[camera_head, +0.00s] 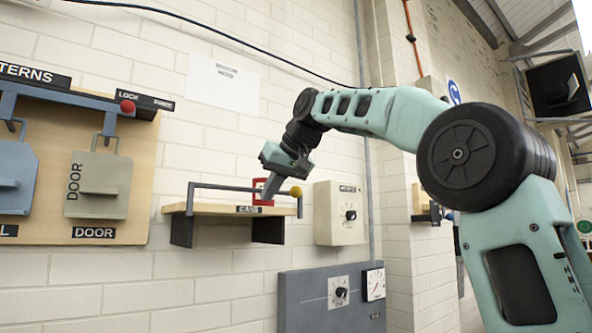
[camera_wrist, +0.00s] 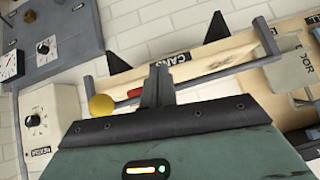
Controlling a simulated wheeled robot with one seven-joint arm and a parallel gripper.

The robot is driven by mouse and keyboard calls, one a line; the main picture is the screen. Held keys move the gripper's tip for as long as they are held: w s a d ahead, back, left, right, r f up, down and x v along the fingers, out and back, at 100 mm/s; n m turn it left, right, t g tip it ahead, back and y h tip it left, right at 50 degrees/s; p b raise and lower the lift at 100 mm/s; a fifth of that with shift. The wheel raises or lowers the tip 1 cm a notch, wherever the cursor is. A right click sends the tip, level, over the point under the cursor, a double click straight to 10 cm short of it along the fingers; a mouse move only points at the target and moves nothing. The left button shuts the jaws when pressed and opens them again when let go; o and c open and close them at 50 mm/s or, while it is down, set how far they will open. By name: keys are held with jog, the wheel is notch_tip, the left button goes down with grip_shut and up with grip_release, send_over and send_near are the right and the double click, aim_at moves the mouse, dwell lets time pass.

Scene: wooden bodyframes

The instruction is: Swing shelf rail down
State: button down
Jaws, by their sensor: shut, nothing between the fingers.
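The shelf (camera_head: 220,208) is a wooden board on dark brackets with a "CANS" label; it also shows in the wrist view (camera_wrist: 213,57). The shelf rail (camera_head: 225,187) is a thin grey bar running along the front, above the board, with a yellow knob (camera_head: 296,191) near its right end. In the wrist view the knob (camera_wrist: 102,106) is left of my fingers, and the rail (camera_wrist: 225,72) passes close to them. My gripper (camera_head: 268,193) is shut and empty at the rail, left of the knob. I cannot tell whether it touches the rail.
A red piece (camera_head: 262,190) sits by my fingers, partly hidden. A cream dial box (camera_head: 340,213) is right of the shelf, and a grey panel (camera_head: 310,302) is below. A wooden board with door plates (camera_head: 97,185) is to the left.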

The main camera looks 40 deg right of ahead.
jog(key=s+d+r+m+t+h+p, duration=0.1)
jog(key=s+d+r+p, duration=0.1)
jog(key=d+r, duration=0.6)
notch_tip(320, 180, up, 4)
jog(key=shift+s+d+f+m+t+h, duration=0.15)
jog(key=shift+s+d+m+t+h, duration=0.15)
jog(key=shift+s+d, duration=0.1)
jog(key=p+x, duration=0.1)
jog(key=x, duration=0.9)
jog(key=shift+a+p, duration=0.1)
jog(key=shift+p, duration=0.25)
jog(key=shift+s+a+f+b, duration=0.1)
jog(key=shift+s+f+b, duration=0.1)
jog(key=shift+s+f, duration=0.3)
jog(key=shift+s+a+f+b, duration=0.1)
jog(key=shift+s+f+b, duration=0.1)
jog(key=shift+s, duration=0.5)
jog(key=shift+s+f, duration=0.1)
jog(key=shift+f, duration=0.15)
jog(key=shift+s+f, duration=0.15)
jog(key=shift+s, duration=0.2)
jog(key=shift+f, duration=0.1)
